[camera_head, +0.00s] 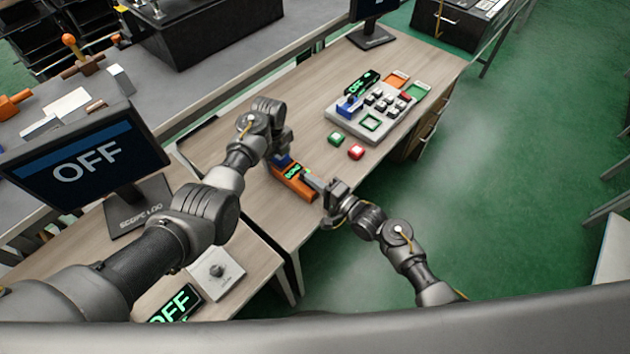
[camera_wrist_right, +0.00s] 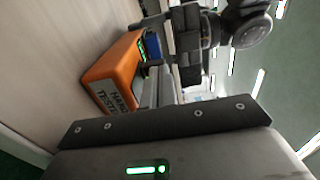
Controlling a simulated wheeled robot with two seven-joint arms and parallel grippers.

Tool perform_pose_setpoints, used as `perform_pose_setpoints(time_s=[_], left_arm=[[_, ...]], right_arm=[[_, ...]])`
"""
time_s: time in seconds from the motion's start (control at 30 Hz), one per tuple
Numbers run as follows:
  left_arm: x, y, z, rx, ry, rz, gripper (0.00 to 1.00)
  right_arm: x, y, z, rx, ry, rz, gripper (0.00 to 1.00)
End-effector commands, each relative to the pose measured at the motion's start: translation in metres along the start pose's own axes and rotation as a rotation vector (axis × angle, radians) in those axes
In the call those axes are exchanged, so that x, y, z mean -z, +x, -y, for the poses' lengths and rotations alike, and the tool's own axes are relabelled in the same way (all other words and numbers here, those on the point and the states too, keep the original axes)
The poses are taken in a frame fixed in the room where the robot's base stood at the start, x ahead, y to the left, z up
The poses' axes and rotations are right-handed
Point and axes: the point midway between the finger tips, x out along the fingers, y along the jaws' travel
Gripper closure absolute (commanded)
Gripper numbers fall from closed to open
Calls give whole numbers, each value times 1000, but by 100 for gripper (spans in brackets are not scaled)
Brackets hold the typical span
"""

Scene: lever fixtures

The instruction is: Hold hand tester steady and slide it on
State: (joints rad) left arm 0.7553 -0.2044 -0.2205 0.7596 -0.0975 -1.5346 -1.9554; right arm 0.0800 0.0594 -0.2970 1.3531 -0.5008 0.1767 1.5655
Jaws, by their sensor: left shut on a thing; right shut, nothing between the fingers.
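The orange hand tester (camera_head: 288,184) lies near the front edge of the wooden table, with a lit green display on top. In the right wrist view it (camera_wrist_right: 112,72) shows its printed label. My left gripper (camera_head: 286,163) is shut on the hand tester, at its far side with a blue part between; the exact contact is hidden. My right gripper (camera_head: 316,182) is shut and empty, its tips close to the right side of the tester. Its fingers (camera_wrist_right: 152,92) also show in the right wrist view; I cannot tell whether they touch the tester.
A green button (camera_head: 336,138) and a red button (camera_head: 356,152) stand behind the tester. A grey panel (camera_head: 345,121) with switches and an OFF display is farther back. A monitor (camera_head: 85,160) reading OFF and a dial box (camera_head: 216,270) are at left.

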Motion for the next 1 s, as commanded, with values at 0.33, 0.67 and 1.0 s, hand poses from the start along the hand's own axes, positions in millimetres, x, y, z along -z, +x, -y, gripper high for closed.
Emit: perform_pose_setpoints(time_s=[0.33, 0.67, 1.0], left_arm=[[4, 1, 1, -3, 7, -5, 64], [3, 1, 0, -2, 4, -4, 64], [2, 0, 0, -2, 3, -3, 64]], right_arm=[[0, -41, -1, -2, 0, -1, 100], [0, -111, -1, -2, -1, -1, 100], [0, -140, 0, 0, 1, 1, 100]])
